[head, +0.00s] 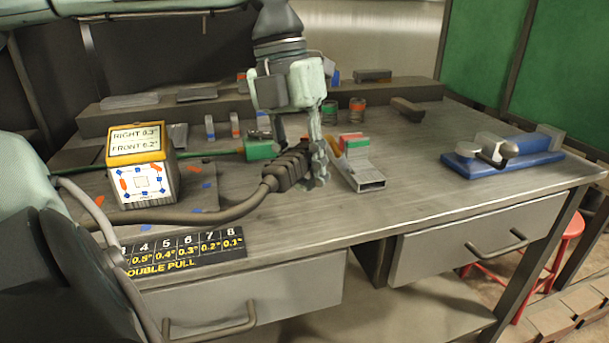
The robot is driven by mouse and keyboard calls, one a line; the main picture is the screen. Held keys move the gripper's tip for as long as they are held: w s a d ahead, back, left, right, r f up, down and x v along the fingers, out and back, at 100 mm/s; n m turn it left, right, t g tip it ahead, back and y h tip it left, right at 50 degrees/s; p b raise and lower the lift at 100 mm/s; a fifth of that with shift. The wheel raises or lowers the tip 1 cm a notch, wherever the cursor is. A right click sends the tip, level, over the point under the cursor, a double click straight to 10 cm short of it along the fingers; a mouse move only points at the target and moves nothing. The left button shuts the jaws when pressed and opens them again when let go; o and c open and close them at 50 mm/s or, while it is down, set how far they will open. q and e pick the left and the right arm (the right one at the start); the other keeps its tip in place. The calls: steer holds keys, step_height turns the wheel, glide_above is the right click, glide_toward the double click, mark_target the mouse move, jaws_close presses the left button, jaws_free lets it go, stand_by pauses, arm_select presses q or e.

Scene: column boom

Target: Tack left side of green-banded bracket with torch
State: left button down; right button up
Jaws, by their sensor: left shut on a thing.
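My left gripper (318,178) comes down over the middle of the bench and is shut on the torch (288,168). The torch has a dark ribbed handle, and a thick hose runs from it to the left. A grey bracket (358,165) with a hollow square end lies just right of the gripper. Green and red show on top of its far part; I cannot tell exactly how the green band sits. The fingers partly hide the torch's front end, so I cannot tell whether its tip touches the bracket. My right gripper is not in view.
A display box (140,175) reading right 0.3° and front 0.2° stands at the left. A green-ended tool (260,150) lies behind the torch. A blue-based fixture (505,158) stands at the right. Cans (357,108) and a raised ledge are behind. The front right bench top is clear.

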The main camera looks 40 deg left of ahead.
arm_select(q)
steer(key=shift+s+r+p, duration=0.1)
steer(key=shift+s+r, duration=0.3)
steer(key=shift+r, duration=1)
steer(key=shift+s+r+p, duration=0.1)
steer(key=shift+s+r, duration=0.3)
steer(key=shift+r, duration=0.95)
steer(key=shift+s+r+p, duration=0.1)
steer(key=shift+s+r, duration=0.3)
steer(key=shift+r, duration=1)
